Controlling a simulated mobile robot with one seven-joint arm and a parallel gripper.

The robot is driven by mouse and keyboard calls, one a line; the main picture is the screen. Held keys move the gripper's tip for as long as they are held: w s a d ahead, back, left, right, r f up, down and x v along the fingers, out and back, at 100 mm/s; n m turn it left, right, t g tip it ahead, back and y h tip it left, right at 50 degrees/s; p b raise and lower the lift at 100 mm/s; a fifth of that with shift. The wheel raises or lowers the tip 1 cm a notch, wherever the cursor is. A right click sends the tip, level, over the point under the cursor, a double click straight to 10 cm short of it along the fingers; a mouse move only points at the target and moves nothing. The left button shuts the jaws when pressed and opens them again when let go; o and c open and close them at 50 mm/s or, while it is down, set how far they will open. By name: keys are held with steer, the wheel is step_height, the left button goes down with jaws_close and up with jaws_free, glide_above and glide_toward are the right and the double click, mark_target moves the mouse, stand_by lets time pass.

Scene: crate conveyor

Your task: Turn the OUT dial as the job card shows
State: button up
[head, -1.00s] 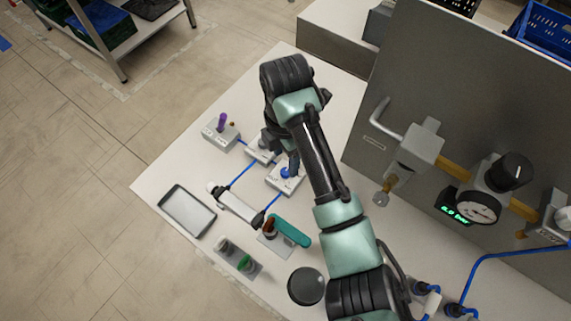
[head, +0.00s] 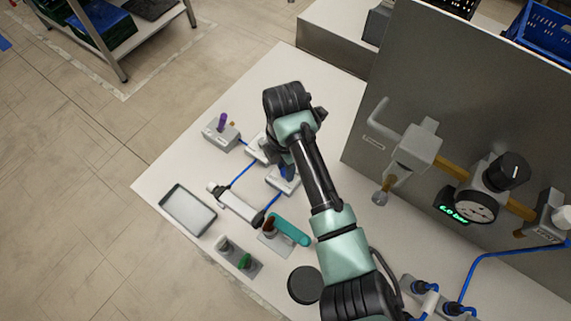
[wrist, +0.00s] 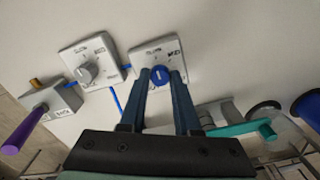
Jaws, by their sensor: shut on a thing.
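My gripper (wrist: 160,78) is shut on a blue dial (wrist: 159,75), with one dark finger on each side of it in the wrist view. The dial sits on a light square plate (wrist: 194,58) with small lettering that I cannot read. A second plate (wrist: 104,45) with a grey dial (wrist: 87,73) stands to its left. In the head view my wrist and arm hide most of the gripper, and the blue dial's plate (head: 284,185) shows only in part. I cannot make out which dial is marked OUT, and I see no readable job card.
A block with a purple lever (wrist: 23,132) stands left of the dials. A teal handle (head: 291,229), a grey-rimmed tray (head: 187,210) and a black disc (head: 305,285) lie nearer. A panel with a gauge (head: 475,207) rises at right. Blue tubes link the plates.

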steer(key=shift+m+p, duration=0.3)
steer(key=shift+m, duration=0.1)
jaws_close()
steer(key=shift+r+m+p, duration=0.15)
steer(key=shift+m+p, duration=0.25)
steer(key=shift+m, duration=0.1)
steer(key=m+p, duration=0.2)
steer(key=m, duration=0.1)
steer(key=m+p, duration=0.3)
steer(key=m, duration=0.3)
steer(key=shift+m, duration=0.4)
steer(key=m+p, duration=0.2)
steer(key=m, duration=0.4)
steer(key=m+p, duration=0.1)
steer(key=m, duration=0.5)
steer(key=shift+w, duration=0.1)
steer(key=shift+m, duration=0.4)
steer(key=o, duration=0.9)
jaws_free()
